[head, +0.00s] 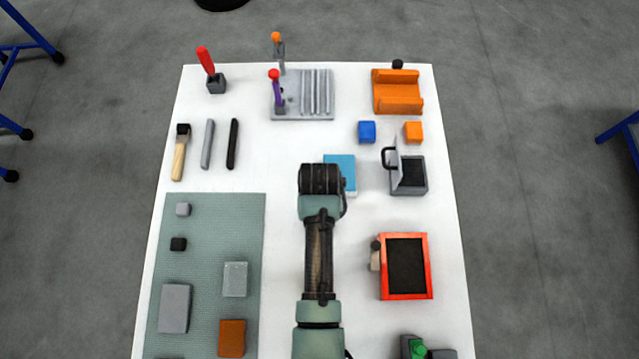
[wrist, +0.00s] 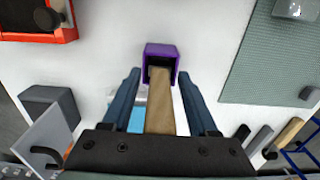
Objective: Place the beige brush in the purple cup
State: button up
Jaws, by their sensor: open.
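In the wrist view the purple cup (wrist: 160,52) stands on the white table just beyond my fingertips, its dark opening facing the camera. A beige brush handle (wrist: 160,112) lies between my fingers, and its far end reaches the cup's opening. It appears to go into the cup; how deep, and where the brush head is, I cannot tell. My gripper (wrist: 158,80) is open, with a gap on each side of the handle. In the head view my arm hides the cup, this brush and the fingers.
A red-rimmed tray (head: 430,265) is to the right. Another tan-handled brush (head: 179,160) lies at left, above a green mat (head: 215,220).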

notch_tip(320, 180, up, 12)
jog(key=shift+r+b, duration=0.1)
jog(key=shift+b, duration=0.5)
jog(key=w+r+t, duration=0.8)
jog(key=w+r, duration=0.6)
jog(key=r, duration=0.1)
jog(key=w+r+t, duration=0.2)
jog(key=r+t, duration=0.1)
jog(key=r, duration=0.5)
jog(key=w+r+t, duration=0.3)
jog(key=r, duration=0.5)
jog(key=s+r+t, duration=0.3)
jog(key=r+t, duration=0.3)
jog(key=r, duration=1.1)
jog(key=s+r+t, duration=0.7)
jog(key=s+r, duration=0.4)
jog(key=r, duration=0.5)
jog(key=shift+s+d, duration=0.15)
jog(key=shift+s, duration=0.25)
